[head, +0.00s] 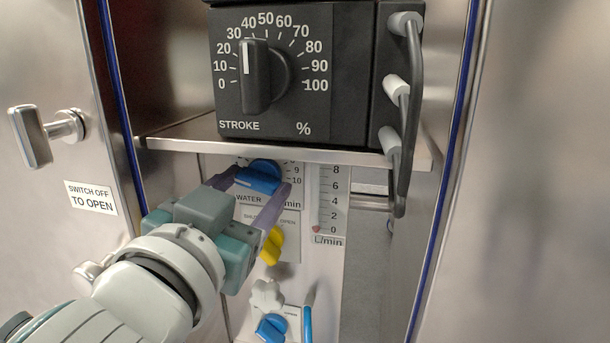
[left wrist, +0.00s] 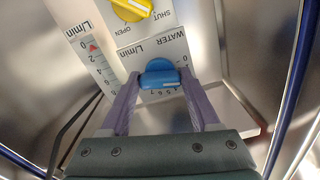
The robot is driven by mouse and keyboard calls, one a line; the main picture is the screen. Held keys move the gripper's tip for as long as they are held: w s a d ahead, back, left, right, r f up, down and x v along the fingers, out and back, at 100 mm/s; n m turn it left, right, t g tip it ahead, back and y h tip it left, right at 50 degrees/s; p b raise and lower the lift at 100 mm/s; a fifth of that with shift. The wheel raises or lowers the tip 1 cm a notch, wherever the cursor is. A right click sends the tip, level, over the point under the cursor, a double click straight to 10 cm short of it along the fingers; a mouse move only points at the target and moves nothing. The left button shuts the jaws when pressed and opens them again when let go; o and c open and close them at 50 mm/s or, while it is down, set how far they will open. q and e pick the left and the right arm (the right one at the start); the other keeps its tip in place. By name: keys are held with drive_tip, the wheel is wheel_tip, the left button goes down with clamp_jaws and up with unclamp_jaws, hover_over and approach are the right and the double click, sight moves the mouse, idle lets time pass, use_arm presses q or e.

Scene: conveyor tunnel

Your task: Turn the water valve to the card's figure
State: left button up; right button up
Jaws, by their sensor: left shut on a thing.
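The water valve is a blue knob (head: 258,177) on a white plate marked WATER and L/min, under the shelf in the head view. The knob also shows in the left wrist view (left wrist: 158,78), with dial figures partly hidden around it. My left gripper (head: 250,183) has its two purple fingers on either side of the knob and is shut on it. The flow gauge (head: 328,200) beside it has a scale marked 0 to 8, and its red float (head: 316,229) sits near 0. No card with a figure is visible. My right gripper is out of view.
A yellow SHUT/OPEN handle (head: 272,246) is just below the valve. A black STROKE dial box (head: 330,110) stands on the metal shelf (head: 180,132) above. Lower down are a white knob (head: 267,294) and a blue knob (head: 271,328). Steel walls flank the bay.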

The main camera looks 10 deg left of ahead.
use_arm(q)
drive_tip(key=m+p, duration=0.1)
drive_tip(key=m, duration=0.2)
drive_tip(key=shift+r+m, duration=0.1)
drive_tip(key=shift+m, duration=0.3)
drive_tip(key=m, duration=0.3)
drive_tip(key=shift+m+p, duration=0.3)
drive_tip(key=m, duration=0.3)
drive_tip(key=shift+m, duration=2.2)
drive_tip(key=o, duration=1.4)
drive_tip(key=shift+c, duration=0.2)
